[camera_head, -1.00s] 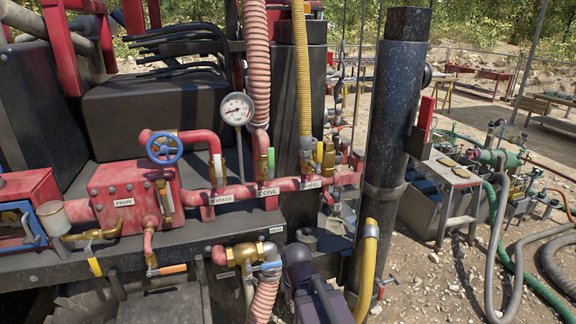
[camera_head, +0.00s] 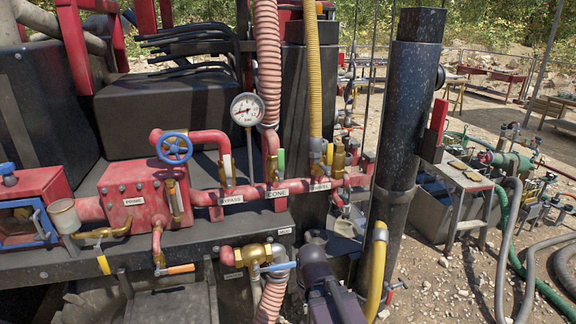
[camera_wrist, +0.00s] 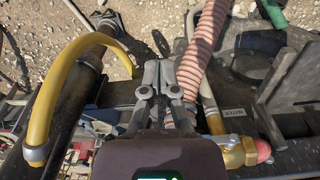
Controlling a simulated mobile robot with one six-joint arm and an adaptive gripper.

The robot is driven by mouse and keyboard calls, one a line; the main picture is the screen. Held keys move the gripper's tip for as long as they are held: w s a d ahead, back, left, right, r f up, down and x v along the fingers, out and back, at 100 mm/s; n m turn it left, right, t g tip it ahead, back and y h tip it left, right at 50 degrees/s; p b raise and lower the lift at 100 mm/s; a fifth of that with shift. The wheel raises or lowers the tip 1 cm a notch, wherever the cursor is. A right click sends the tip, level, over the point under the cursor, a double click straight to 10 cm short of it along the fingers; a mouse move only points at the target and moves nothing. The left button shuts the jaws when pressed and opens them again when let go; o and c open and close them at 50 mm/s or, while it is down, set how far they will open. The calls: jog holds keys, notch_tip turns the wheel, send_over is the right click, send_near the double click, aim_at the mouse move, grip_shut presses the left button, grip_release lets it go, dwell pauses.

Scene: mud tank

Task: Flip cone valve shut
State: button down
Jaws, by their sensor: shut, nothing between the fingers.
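The cone valve (camera_head: 281,162) has an upright green handle and sits on the red pipe manifold, above the label CONE (camera_head: 277,193). A ribbed pink hose (camera_head: 268,70) rises above it. My gripper (camera_wrist: 160,76) shows in the wrist view with its grey fingers together and nothing held. It points down past a pink ribbed hose (camera_wrist: 205,45) and black metalwork. The cone valve's green handle cannot be made out in the wrist view. In the head view my arm is at the bottom centre, below the manifold, and the fingers are hidden.
A brass valve with a blue handle (camera_head: 277,266) sits low beside my arm; its brass body also shows in the wrist view (camera_wrist: 236,150). A thick black post (camera_head: 402,130) and yellow hose (camera_head: 375,270) stand right of my arm. A gauge (camera_head: 247,109) rises above the manifold.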

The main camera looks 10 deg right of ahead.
jog(key=w+a+r+m+t+y+p, duration=0.1)
jog(key=w+r+m+y+p, duration=0.1)
jog(key=w+r+y+p, duration=0.45)
jog(key=m+t+y+p, duration=0.6)
jog(key=t+y, duration=0.1)
jog(key=t, duration=0.4)
send_near(281, 166)
jog(key=d+r, duration=0.2)
jog(key=d, duration=0.6)
jog(key=shift+a+r, duration=0.1)
jog(key=shift+r, duration=0.15)
jog(key=shift+w+a, duration=0.15)
jog(key=s+a+x, duration=0.2)
jog(key=x, duration=1)
jog(key=shift+a, duration=0.25)
